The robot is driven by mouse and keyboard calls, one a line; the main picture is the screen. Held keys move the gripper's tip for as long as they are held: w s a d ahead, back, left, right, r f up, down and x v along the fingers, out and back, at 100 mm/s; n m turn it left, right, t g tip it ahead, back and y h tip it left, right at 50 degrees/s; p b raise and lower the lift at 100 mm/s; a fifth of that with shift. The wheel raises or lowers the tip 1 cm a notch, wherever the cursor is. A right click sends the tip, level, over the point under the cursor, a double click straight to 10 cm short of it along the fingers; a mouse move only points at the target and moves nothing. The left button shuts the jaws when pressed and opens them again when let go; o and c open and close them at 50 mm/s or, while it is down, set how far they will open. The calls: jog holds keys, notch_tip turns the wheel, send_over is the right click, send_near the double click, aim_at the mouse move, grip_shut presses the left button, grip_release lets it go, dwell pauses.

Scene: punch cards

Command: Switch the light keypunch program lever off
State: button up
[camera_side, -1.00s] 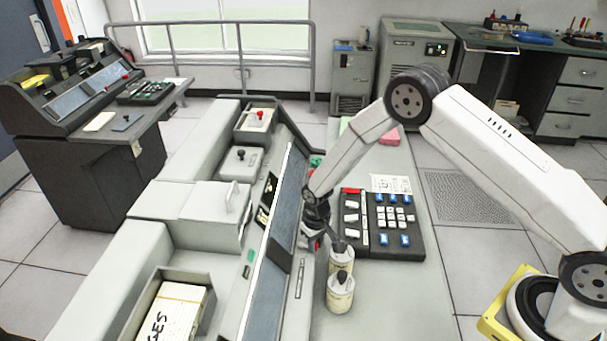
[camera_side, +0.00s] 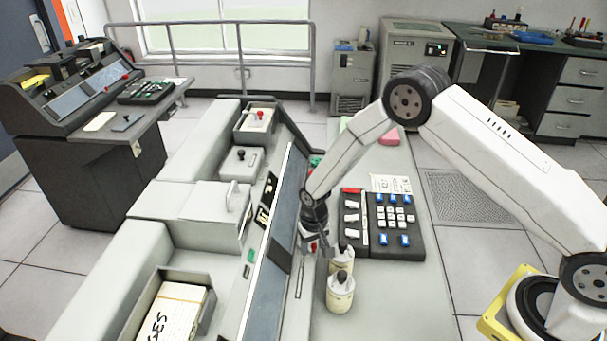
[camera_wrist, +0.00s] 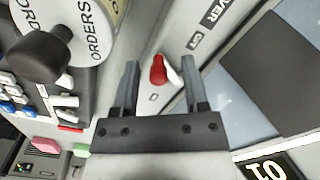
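The program lever, with a red knob (camera_wrist: 157,72), stands on the light grey keypunch (camera_side: 290,315). In the wrist view it lies between the two fingers of my gripper (camera_wrist: 160,64), with visible space to either side. My gripper (camera_side: 313,245) is open and low over the panel right of the blue-grey sloped surface in the side view. There only a bit of red shows between the fingers. A label ending in "VER" (camera_wrist: 213,15) and a smaller label (camera_wrist: 194,42) sit beyond the lever; the smaller one is hard to read.
Two cream canisters with dark knobs (camera_side: 341,292) stand close to the right of my gripper, one labelled "ORDERS" (camera_wrist: 100,35). A black keypad (camera_side: 385,245) with white and blue keys lies behind them. A darker second keypunch (camera_side: 70,165) stands at the far left.

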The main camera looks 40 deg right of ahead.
aim_at(315, 245)
jog(key=shift+r, duration=0.1)
dwell(0.3)
jog(key=shift+r, duration=3.75)
jog(key=shift+r, duration=0.15)
jog(key=shift+s+d+r, duration=0.15)
jog(key=shift+r, duration=0.05)
jog(key=s+d+r+n+t, duration=0.1)
jog(key=s+d+r, duration=0.2)
jog(key=s+r, duration=0.3)
jog(key=s+d+r+n+t, duration=0.1)
jog(key=s+d+r, duration=0.2)
jog(key=s+r, duration=0.4)
jog(key=s, duration=0.6)
jog(key=shift+r+n+t, duration=0.25)
jog(key=shift+n+t, duration=0.05)
